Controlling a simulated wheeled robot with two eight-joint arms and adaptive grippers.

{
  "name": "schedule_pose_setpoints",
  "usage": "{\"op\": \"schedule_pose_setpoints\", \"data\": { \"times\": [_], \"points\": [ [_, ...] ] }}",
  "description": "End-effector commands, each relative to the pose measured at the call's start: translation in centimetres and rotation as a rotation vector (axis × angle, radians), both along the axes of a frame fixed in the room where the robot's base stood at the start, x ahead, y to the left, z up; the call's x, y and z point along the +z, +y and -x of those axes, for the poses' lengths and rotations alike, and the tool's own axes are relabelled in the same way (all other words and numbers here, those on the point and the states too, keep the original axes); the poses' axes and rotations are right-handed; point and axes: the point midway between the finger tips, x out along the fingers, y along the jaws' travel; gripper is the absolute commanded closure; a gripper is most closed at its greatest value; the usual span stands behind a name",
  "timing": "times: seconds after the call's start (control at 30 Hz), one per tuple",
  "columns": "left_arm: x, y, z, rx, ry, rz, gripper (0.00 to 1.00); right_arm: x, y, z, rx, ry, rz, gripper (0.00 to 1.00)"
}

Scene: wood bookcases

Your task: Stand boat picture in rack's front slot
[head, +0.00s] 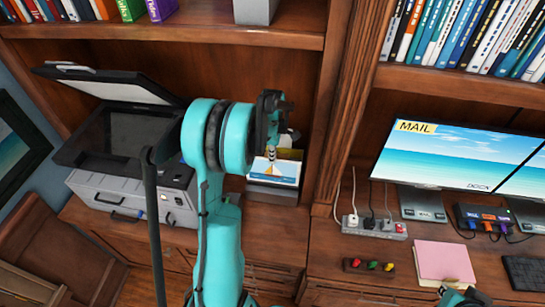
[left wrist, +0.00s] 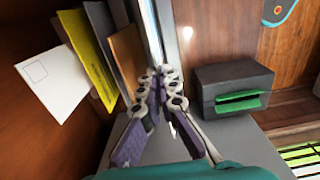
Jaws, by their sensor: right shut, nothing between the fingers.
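The boat picture (head: 273,171) shows a sailboat on blue water and a yellow strip. In the head view it stands roughly upright in front of the rack (head: 272,193). My left gripper (head: 271,142) is at its top edge. In the left wrist view, the fingertips (left wrist: 162,82) close on a thin pale panel seen edge-on, which appears to be the boat picture (left wrist: 153,38). The rack's slots are mostly hidden, so I cannot tell whether its lower edge sits in the front slot. My right gripper is out of view; only a teal piece of my right arm shows at bottom right.
In the left wrist view, a white envelope (left wrist: 52,78), a yellow envelope (left wrist: 90,55) and a brown card (left wrist: 127,60) stand left of the fingers. A dark box (left wrist: 235,88) is at right. A printer (head: 130,170) stands left; a power strip (head: 374,227) lies right.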

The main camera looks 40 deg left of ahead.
Motion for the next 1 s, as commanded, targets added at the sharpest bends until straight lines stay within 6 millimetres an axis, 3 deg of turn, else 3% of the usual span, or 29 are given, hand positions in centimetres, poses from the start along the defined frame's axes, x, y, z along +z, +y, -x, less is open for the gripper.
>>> {"op": "schedule_pose_setpoints", "data": {
  "times": [1.0],
  "points": [
    [-1.6,0.0,0.0,0.000,0.000,0.000,1.00,-1.4,0.0,0.0,0.000,0.000,0.000,1.00]
  ]
}}
